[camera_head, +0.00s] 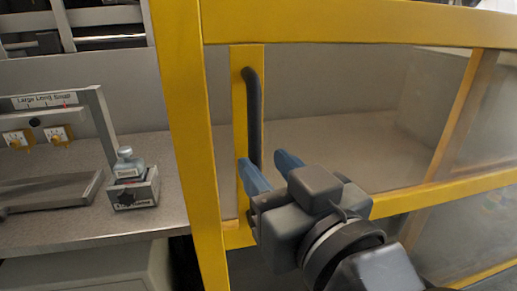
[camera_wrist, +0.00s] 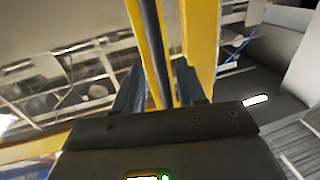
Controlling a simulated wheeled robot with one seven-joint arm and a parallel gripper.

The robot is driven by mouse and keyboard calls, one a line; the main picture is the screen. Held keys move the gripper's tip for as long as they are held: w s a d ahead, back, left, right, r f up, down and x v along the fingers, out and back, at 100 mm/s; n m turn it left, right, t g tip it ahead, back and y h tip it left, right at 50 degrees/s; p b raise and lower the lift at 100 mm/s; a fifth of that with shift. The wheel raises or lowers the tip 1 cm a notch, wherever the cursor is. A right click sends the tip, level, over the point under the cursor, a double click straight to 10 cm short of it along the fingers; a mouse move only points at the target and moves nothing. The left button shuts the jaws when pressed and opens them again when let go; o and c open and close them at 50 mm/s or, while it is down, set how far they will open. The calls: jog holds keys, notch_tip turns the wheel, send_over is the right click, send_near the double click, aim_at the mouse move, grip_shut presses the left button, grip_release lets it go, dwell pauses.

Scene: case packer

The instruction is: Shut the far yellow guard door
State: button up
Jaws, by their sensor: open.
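A yellow guard door (camera_head: 238,150) with clear panels stands in front of my gripper. A dark vertical bar handle (camera_head: 253,110) is fixed on its narrow yellow upright. My gripper (camera_head: 270,170) has blue fingers, spread open, at the lower part of the handle. In the wrist view, the handle (camera_wrist: 154,45) runs down into the space between the two fingers (camera_wrist: 158,90); I cannot tell whether they touch it. The handle's lower end is hidden by the gripper. A thick yellow post (camera_head: 185,110) stands left of the door's upright, with a visible gap between them.
A grey counter (camera_head: 110,222) at the left bears a small bottle on a block (camera_head: 130,185) and a labelled panel with yellow knobs (camera_head: 38,135). A yellow beam (camera_head: 350,22) crosses above my gripper. A lower yellow rail (camera_head: 440,190) runs right behind my wrist.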

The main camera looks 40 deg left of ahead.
aim_at(257, 157)
jog(key=shift+p+x, duration=0.3)
jog(key=shift+x, duration=2.05)
grip_shut()
